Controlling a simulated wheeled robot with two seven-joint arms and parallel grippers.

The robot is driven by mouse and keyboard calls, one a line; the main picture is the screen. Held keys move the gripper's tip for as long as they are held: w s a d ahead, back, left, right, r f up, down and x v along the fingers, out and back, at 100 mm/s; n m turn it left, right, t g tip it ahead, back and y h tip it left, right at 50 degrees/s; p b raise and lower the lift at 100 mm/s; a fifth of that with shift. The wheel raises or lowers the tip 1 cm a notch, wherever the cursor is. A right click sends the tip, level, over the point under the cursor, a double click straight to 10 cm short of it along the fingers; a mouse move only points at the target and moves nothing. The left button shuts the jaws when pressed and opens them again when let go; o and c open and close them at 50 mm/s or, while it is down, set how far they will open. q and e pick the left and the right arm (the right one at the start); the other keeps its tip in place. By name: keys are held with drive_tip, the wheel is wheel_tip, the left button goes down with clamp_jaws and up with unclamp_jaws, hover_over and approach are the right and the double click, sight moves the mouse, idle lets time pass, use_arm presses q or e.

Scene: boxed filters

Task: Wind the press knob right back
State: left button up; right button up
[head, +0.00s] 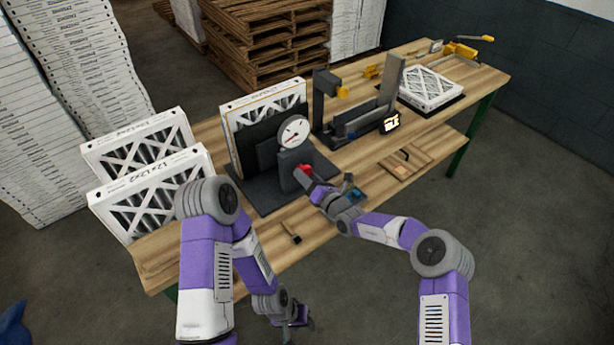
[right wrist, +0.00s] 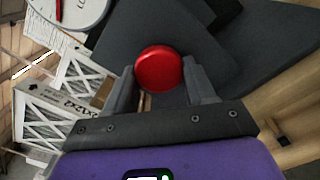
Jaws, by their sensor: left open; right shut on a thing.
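The press knob (right wrist: 159,68) is red and round. In the right wrist view it sits between the two fingers of my right gripper (right wrist: 163,82), which is shut on it. In the head view the red knob (head: 304,169) shows at the front of the dark press (head: 288,172), partly hidden by my right gripper (head: 309,177). A round white dial (head: 294,131) with a red needle stands on top of the press. A framed filter (head: 240,108) stands upright at the back of the press. My left gripper (head: 298,322) is low in front of the table, open and away from the press.
Two boxed filters (head: 150,190) stand at the table's left end. A dark fixture (head: 330,110) with a small display (head: 390,123) is right of the press. Another filter (head: 430,88) lies farther right. A small dark tool (head: 291,232) lies near the front edge.

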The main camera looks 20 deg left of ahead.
drive_tip(key=n+b, duration=0.7)
drive_tip(key=n, duration=0.1)
drive_tip(key=n+b, duration=1.6)
drive_tip(key=n, duration=0.1)
drive_tip(key=shift+w+d, duration=0.25)
drive_tip(key=shift+w, duration=0.05)
drive_tip(key=shift+r+n+b, duration=0.15)
drive_tip(key=shift+n+b, duration=0.45)
drive_tip(key=shift+b, duration=0.3)
drive_tip(key=o, duration=1)
drive_tip(key=v, duration=0.7)
drive_tip(key=shift+s+d+b, duration=0.2)
drive_tip(key=shift+b, duration=0.15)
